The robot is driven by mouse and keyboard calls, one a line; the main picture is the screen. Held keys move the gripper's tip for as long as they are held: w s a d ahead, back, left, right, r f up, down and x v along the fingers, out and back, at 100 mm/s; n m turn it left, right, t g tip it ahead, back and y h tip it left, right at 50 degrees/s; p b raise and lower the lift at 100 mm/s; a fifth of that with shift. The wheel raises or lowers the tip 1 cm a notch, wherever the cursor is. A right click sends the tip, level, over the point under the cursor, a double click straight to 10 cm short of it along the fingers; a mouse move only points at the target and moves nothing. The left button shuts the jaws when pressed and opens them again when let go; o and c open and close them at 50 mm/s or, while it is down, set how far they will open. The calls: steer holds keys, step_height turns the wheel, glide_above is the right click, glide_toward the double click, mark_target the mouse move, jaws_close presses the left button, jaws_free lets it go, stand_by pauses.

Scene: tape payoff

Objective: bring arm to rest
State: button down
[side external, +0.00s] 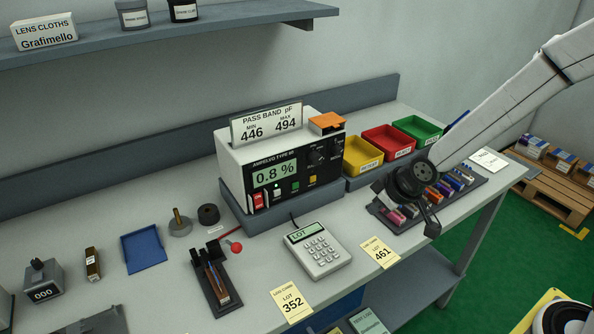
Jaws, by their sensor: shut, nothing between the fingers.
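My gripper (431,226) hangs at the end of my white arm, which reaches in from the upper right. It is above the front right part of the grey bench (190,255), over the near edge of a dark rack (397,224) of small coloured parts. Its dark fingers point down and look shut and empty. My wrist hides part of the rack. I cannot tell how high the fingertips are above the bench.
A white meter (240,165) reading 0.8 % stands mid-bench. Yellow (362,156), red (388,141) and green (417,129) bins stand behind the rack. A keypad (319,250), lot cards (379,252) and small tools lie in front. A shelf (200,33) overhangs the back. Green floor lies right.

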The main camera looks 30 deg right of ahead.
steer(key=s+d+r+m+g, duration=0.1)
steer(key=s+d+m+g, duration=0.2)
steer(key=s, duration=0.8)
steer(key=shift+d+r+h, duration=0.2)
steer(key=shift+d+h, duration=0.1)
steer(key=shift+d, duration=0.45)
